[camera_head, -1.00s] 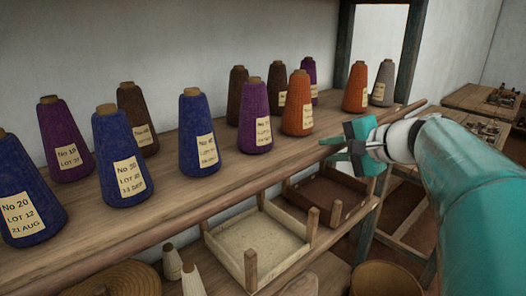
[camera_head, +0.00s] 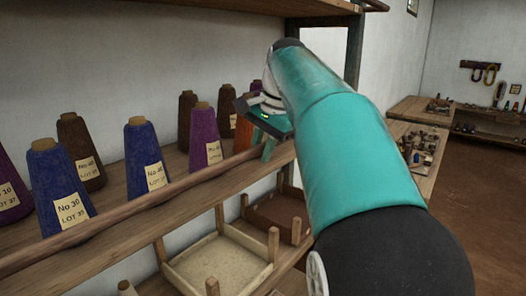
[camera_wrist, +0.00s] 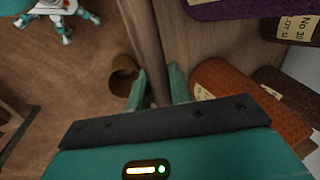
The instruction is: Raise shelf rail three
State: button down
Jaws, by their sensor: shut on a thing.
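The wooden shelf rail (camera_head: 105,228) runs along the front edge of the cone shelf (camera_head: 112,200), from the lower left toward my gripper. My gripper (camera_head: 266,147) is at the rail's far right stretch, beside the orange cone, partly hidden by my arm. In the wrist view the rail (camera_wrist: 143,38) passes between the two green fingers (camera_wrist: 157,90), which are shut on it, one on each side. Whether the rail is lifted off the shelf edge cannot be told. Its far end is hidden behind my arm.
Yarn cones stand close behind the rail: blue (camera_head: 58,190), blue (camera_head: 147,160), purple (camera_head: 205,138) and orange (camera_head: 243,137), with others. A pale tray (camera_head: 215,262) and a dark tray (camera_head: 280,215) lie below. A basket (camera_wrist: 124,73) stands on the floor. Open floor lies right.

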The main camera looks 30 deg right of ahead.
jog(key=shift+w+a, duration=0.3)
jog(key=shift+w, duration=0.4)
jog(key=c, duration=1.3)
grip_release()
jog(key=shift+w+a, duration=0.1)
jog(key=shift+w, duration=0.05)
jog(key=v, duration=0.7)
jog(key=shift+s+r, duration=0.2)
jog(key=shift+s, duration=0.1)
